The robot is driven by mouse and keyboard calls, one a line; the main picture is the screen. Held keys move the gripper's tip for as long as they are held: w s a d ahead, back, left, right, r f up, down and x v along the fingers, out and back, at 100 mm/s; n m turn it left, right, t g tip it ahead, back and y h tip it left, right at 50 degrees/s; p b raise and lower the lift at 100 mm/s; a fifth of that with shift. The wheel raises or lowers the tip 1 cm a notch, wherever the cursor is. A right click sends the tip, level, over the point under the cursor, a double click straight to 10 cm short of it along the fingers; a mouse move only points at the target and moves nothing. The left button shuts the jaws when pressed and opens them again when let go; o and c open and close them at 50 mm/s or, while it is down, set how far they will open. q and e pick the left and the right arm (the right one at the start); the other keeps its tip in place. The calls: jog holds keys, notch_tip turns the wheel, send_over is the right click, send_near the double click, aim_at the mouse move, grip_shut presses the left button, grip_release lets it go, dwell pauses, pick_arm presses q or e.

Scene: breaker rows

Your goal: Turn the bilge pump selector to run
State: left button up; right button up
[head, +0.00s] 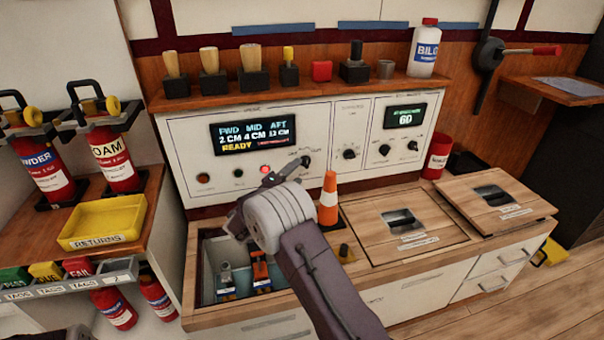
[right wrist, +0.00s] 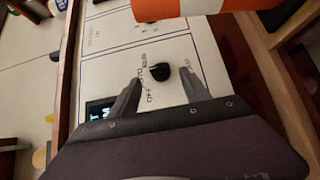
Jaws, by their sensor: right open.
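The bilge pump selector is a small black knob (head: 306,161) on the white control panel, right of the lit FWD/MID/AFT display. The right wrist view shows a black knob (right wrist: 160,72) with printed position words beside it, OFF among them. The way its pointer faces is too small to tell. My right gripper (head: 272,180) is in front of the panel, its fingers partly hidden by its own wrist. In the right wrist view the open fingers (right wrist: 162,88) lie on either side of the knob, with gaps showing.
An orange-and-white cone (head: 328,198) stands on the counter just right of my right gripper. An open compartment (head: 207,270) lies below it. Other knobs (head: 349,153) sit further right on the panel. A wooden shelf (head: 300,91) above carries handles and a bottle.

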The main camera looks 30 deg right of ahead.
aim_at(305, 163)
jog(key=b+x, duration=0.1)
jog(key=x, duration=0.3)
jog(key=shift+d+f, duration=0.15)
jog(key=shift+w+d, duration=0.2)
grip_shut()
pick_arm(q)
notch_tip(305, 163, down, 2)
pick_arm(e)
jog(key=shift+r, duration=0.2)
jog(key=m+y, duration=0.1)
jog(key=m+g+y, duration=0.1)
jog(key=m+y, duration=0.1)
jog(key=shift+r+m+y, duration=0.3)
jog(key=shift+r, duration=0.1)
pick_arm(q)
jog(key=shift+r+p, duration=0.3)
jog(key=shift+r, duration=0.15)
pick_arm(e)
jog(key=shift+d+r+m+g+y, duration=0.15)
jog(key=shift+m+y, duration=0.2)
jog(key=shift+y, duration=0.25)
jog(key=shift+d+m+g+y, duration=0.15)
jog(key=shift+m+y, duration=0.2)
jog(key=shift+y, duration=0.25)
jog(key=shift+a, duration=0.1)
